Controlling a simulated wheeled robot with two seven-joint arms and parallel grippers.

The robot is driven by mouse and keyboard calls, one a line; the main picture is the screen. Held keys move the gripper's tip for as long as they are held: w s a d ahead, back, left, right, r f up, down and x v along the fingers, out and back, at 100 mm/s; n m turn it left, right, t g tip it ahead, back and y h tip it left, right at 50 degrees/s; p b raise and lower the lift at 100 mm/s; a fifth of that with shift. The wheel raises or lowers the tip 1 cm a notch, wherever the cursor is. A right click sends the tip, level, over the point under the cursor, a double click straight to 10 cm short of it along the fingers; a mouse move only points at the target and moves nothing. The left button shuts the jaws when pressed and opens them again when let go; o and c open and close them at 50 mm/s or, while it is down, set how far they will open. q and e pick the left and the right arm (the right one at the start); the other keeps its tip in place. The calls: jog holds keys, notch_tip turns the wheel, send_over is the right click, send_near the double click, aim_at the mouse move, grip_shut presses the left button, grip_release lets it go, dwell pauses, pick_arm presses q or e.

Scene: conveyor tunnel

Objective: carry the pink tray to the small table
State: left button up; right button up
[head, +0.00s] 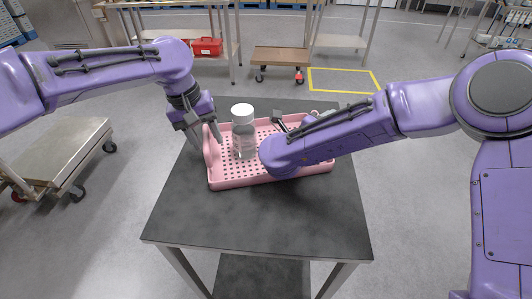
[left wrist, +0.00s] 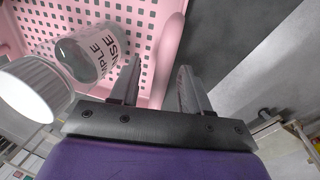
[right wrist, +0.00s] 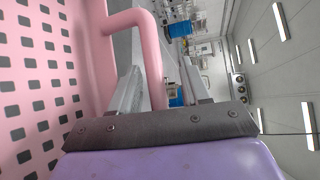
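The pink tray (head: 270,181), with perforated floor, rests on a dark-topped table (head: 265,220). A clear bottle with a white cap (head: 243,130) stands in it; the left wrist view shows its printed label (left wrist: 100,50). My left gripper (head: 207,137) is at the tray's left end; in the left wrist view its spread fingers (left wrist: 158,85) straddle the pink handle (left wrist: 170,45). My right gripper is mostly hidden behind my right arm in the head view. In the right wrist view its spread fingers (right wrist: 160,85) stand either side of another pink handle (right wrist: 152,55).
A metal cart (head: 55,150) stands at the left. A low wooden-topped trolley (head: 281,60) and a red toolbox (head: 206,46) on a shelf are behind. A yellow floor outline (head: 343,80) lies at the back right. The table's front half is bare. I cannot tell which table is the small one.

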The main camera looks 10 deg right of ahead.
jog(key=v, duration=1.1)
jog(key=shift+s+a+r, duration=0.1)
jog(key=shift+a, duration=0.15)
jog(key=shift+s+a, duration=0.15)
jog(key=shift+s, duration=0.1)
pick_arm(q)
notch_tip(320, 180, up, 12)
jog(key=a, duration=0.2)
jog(key=shift+a, duration=0.15)
jog(key=shift+f, duration=0.15)
